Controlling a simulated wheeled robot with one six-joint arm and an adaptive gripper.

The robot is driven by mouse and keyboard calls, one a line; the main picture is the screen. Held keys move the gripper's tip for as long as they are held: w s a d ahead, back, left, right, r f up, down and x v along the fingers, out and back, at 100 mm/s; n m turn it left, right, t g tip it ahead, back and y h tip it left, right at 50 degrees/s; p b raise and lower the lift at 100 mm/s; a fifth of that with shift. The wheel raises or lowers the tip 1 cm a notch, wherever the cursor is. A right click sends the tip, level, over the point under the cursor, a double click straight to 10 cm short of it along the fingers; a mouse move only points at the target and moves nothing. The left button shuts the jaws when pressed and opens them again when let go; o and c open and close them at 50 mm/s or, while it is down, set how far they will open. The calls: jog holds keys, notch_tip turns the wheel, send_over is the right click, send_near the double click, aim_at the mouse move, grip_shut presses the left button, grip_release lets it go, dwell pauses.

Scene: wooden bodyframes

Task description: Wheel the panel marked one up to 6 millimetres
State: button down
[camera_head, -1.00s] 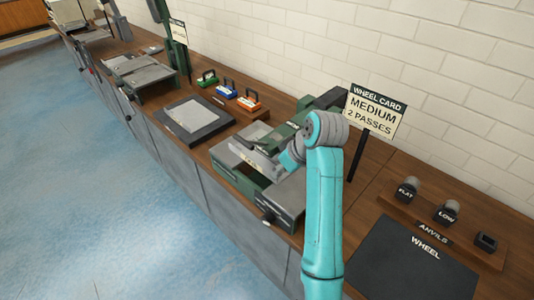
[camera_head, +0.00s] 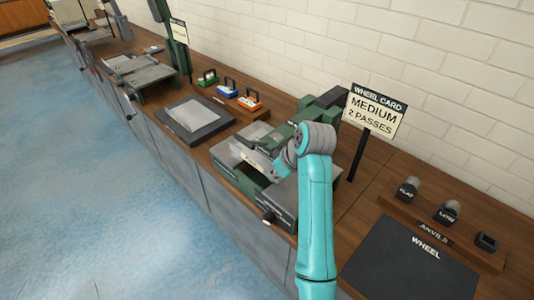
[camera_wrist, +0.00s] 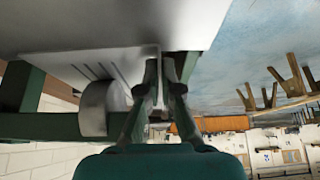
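The green wheel machine (camera_head: 327,100) stands on the bench beside the wheel card. A grey panel (camera_head: 258,160) lies tilted at its front; any number on it is too small to read. My gripper, mostly hidden behind my wrist in the head view, is at the panel's near right edge. In the wrist view my gripper (camera_wrist: 162,68) has its fingers close together on the edge of a pale sheet (camera_wrist: 95,62), which appears to be the panel. A grey roller (camera_wrist: 102,108) is left of the fingers. Whether the panel is between the wheels is hidden.
The wheel card (camera_head: 372,112) reads MEDIUM, 2 PASSES. Anvils marked FLAT (camera_head: 408,189) and LOW (camera_head: 449,212) stand in a rack (camera_head: 433,233). A dark WHEEL mat (camera_head: 410,265) is bare. Another mat (camera_head: 195,120) bears a grey sheet. Coloured handled blocks (camera_head: 228,91) stand behind it.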

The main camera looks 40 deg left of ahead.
aim_at(288, 192)
jog(key=shift+d, duration=0.15)
jog(key=shift+s+d, duration=0.15)
jog(key=shift+d, duration=1.5)
jog(key=shift+s+d, duration=0.1)
jog(key=shift+d, duration=1.5)
jog(key=c, duration=0.7)
grip_release()
jog(key=shift+s+d, duration=0.2)
jog(key=shift+d, duration=2.3)
jog(key=shift+s, duration=0.15)
